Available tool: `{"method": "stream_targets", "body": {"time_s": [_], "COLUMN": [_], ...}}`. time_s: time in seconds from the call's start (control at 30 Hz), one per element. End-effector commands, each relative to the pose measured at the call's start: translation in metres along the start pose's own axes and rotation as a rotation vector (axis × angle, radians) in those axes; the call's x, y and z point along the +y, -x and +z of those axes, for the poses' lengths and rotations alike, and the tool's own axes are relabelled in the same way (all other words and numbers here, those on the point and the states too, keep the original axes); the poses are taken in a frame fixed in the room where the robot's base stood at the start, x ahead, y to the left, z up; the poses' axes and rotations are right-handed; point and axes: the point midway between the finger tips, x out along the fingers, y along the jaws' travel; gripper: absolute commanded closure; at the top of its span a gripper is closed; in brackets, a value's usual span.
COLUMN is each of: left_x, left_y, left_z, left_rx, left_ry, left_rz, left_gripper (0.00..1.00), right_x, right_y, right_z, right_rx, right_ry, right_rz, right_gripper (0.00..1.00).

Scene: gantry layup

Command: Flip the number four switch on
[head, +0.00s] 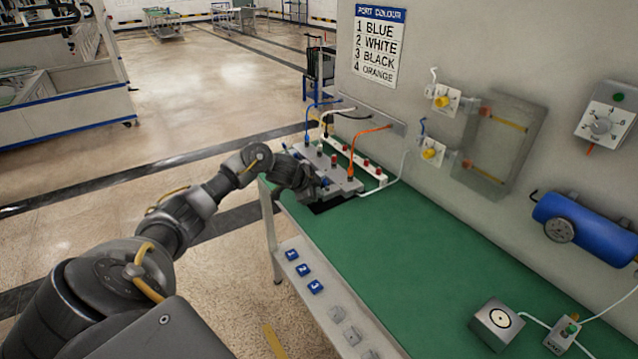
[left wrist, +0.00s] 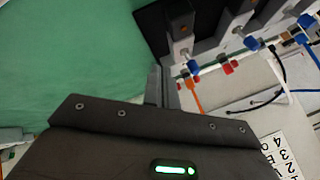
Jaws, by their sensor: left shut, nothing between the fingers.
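A grey switch box (head: 345,184) sits on the green bench top at its far left end, with cables plugged in along its back. An orange cable (head: 368,134) runs to its right end. In the left wrist view the box (left wrist: 178,48) shows several blue-tipped switches, and the one nearest my fingers (left wrist: 189,66) is in line with the orange cable (left wrist: 194,96). My left gripper (head: 322,188) is at the box's front; in the left wrist view its fingers (left wrist: 162,84) are shut and empty, beside that end switch. I cannot tell whether they touch it. My right gripper is out of view.
A wall sign (head: 380,45) lists port colours: 1 blue, 2 white, 3 black, 4 orange. A white strip with red switches (head: 358,160) lies behind the box. The green bench top (head: 430,250) is mostly clear.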

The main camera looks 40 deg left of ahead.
Motion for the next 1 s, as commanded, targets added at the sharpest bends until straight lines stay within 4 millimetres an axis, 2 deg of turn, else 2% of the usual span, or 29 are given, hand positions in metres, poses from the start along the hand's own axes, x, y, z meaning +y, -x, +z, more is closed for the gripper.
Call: {"method": "stream_targets", "body": {"time_s": [0.07, 0.3, 0.5, 0.83, 0.87, 1.0], "left_x": [0.0, -0.028, -0.036, -0.038, -0.044, -0.04], "left_y": [-0.017, -0.028, -0.032, -0.032, -0.032, -0.03], "left_z": [-0.001, -0.002, -0.001, 0.0, 0.006, 0.001], "left_rx": [0.0, 0.0, 0.0, -0.001, -0.003, -0.008], "left_ry": [0.004, 0.003, 0.001, 0.0, 0.004, 0.001], "left_rz": [0.002, -0.002, -0.002, -0.002, -0.003, 0.001], "left_gripper": [1.0, 1.0, 1.0, 1.0, 1.0, 1.0], "right_x": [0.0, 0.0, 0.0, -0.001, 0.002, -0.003], "right_y": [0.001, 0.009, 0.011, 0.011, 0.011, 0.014], "right_z": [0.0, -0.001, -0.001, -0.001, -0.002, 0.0], "right_rx": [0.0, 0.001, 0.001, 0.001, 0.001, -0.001], "right_ry": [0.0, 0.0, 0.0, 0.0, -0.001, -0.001], "right_rz": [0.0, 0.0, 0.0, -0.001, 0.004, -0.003], "right_gripper": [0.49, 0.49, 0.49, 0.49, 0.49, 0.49]}}
